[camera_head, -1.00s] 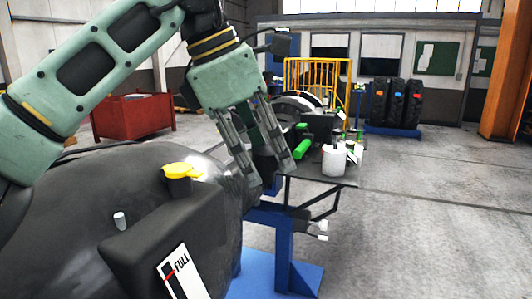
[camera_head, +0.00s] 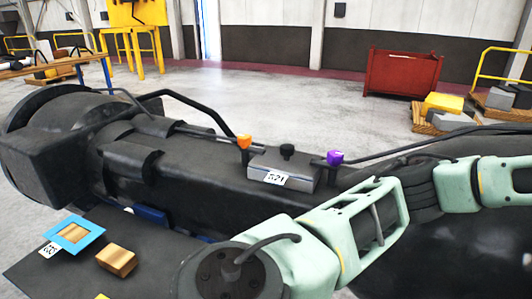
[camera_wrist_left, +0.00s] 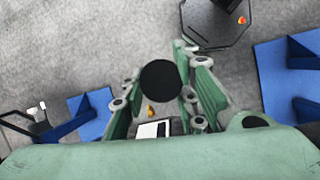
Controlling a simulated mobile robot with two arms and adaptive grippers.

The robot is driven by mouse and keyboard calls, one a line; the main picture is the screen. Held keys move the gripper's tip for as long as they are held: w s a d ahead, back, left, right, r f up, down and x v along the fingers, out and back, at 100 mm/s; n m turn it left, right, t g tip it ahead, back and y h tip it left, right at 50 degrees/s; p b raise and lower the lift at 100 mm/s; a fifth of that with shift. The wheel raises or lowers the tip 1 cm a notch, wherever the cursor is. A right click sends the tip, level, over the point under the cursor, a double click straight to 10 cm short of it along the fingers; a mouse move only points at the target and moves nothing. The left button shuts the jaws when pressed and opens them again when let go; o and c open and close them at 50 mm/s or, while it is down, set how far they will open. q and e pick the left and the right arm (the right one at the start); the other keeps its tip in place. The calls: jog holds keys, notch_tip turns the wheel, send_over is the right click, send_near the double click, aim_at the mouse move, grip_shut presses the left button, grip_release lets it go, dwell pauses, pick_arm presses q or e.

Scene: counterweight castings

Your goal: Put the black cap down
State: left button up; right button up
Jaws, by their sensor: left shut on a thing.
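In the left wrist view, a round black cap (camera_wrist_left: 161,81) sits between the two green fingers of my left gripper (camera_wrist_left: 158,68). The gripper is shut on it, and the cap faces the camera as a plain dark disc. Grey floor shows far below and around it. The left gripper is out of the head view. An arm of mine comes in from the right there, but no fingers show on it.
In the head view, a dark machine body carries an orange cap (camera_head: 244,142), a small black knob (camera_head: 287,150) and a purple cap (camera_head: 334,157). A dark table (camera_head: 60,276) at lower left bears a wooden block (camera_head: 117,260). Blue stands (camera_wrist_left: 92,115) flank the wrist view.

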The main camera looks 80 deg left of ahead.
pick_arm(q)
jog(key=s+a+f+m+g+y, duration=0.1)
jog(key=s+a+f+m, duration=0.2)
jog(key=a+f, duration=0.4)
jog(key=s+a+f+m+g+y, duration=0.1)
jog(key=s+a+f+m, duration=0.2)
jog(key=a+f+m, duration=0.2)
jog(key=a+f, duration=0.3)
jog(key=f, duration=0.3)
jog(key=shift+s+m+y, duration=0.3)
jog(key=shift+s+y, duration=0.05)
jog(key=shift+y, duration=0.05)
